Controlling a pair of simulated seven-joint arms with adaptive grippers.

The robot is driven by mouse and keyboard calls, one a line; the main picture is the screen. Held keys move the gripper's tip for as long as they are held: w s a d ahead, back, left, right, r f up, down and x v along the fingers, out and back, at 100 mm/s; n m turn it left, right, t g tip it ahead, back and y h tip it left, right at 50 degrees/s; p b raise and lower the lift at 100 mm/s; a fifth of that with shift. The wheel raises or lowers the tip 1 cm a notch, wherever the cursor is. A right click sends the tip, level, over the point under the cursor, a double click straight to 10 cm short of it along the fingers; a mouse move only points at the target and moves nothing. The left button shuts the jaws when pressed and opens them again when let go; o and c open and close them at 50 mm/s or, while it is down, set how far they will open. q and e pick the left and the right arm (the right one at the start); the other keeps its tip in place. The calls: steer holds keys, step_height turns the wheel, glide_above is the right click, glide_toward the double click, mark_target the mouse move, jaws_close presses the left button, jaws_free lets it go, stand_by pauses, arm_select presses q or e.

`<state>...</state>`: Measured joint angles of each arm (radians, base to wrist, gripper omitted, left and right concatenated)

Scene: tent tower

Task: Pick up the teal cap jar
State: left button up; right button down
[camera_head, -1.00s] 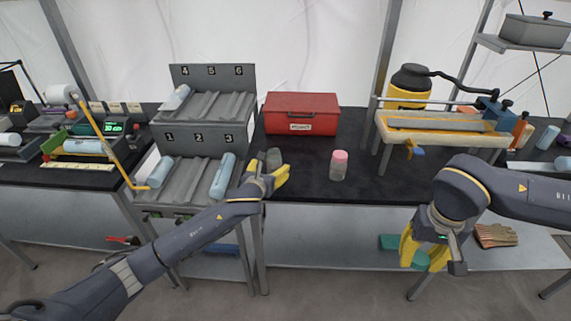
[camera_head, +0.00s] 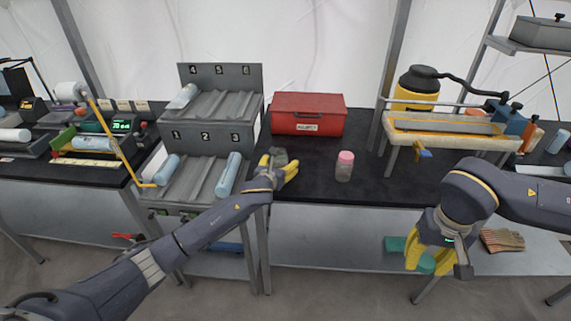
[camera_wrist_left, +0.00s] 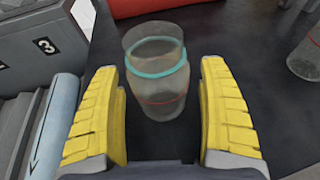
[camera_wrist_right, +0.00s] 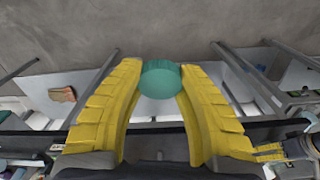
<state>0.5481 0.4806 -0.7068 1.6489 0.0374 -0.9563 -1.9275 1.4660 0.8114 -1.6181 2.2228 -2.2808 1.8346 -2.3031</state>
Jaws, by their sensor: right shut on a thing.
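A clear, open-topped jar (camera_wrist_left: 160,98) with a teal ring at its neck stands on the black bench. It has no cap on. In the head view the jar (camera_head: 279,155) is partly hidden by my left gripper (camera_head: 278,168). My left gripper is open, and in the left wrist view its yellow fingers (camera_wrist_left: 160,80) lie to either side of the jar with gaps visible. My right gripper (camera_head: 428,262) is shut on a round teal cap (camera_wrist_right: 160,80), held in front of the bench at the right.
A pink-capped jar (camera_head: 345,166) stands to the right of the teal-ringed jar. A red box (camera_head: 306,114) sits behind. A grey numbered rack (camera_head: 205,180) with blue cylinders is close on the left. A yellow-framed device (camera_head: 440,128) stands at the right.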

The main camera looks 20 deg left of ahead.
arm_select(q)
steer(key=c, duration=1.2)
steer(key=shift+o, duration=0.2)
steer(key=shift+r, duration=0.1)
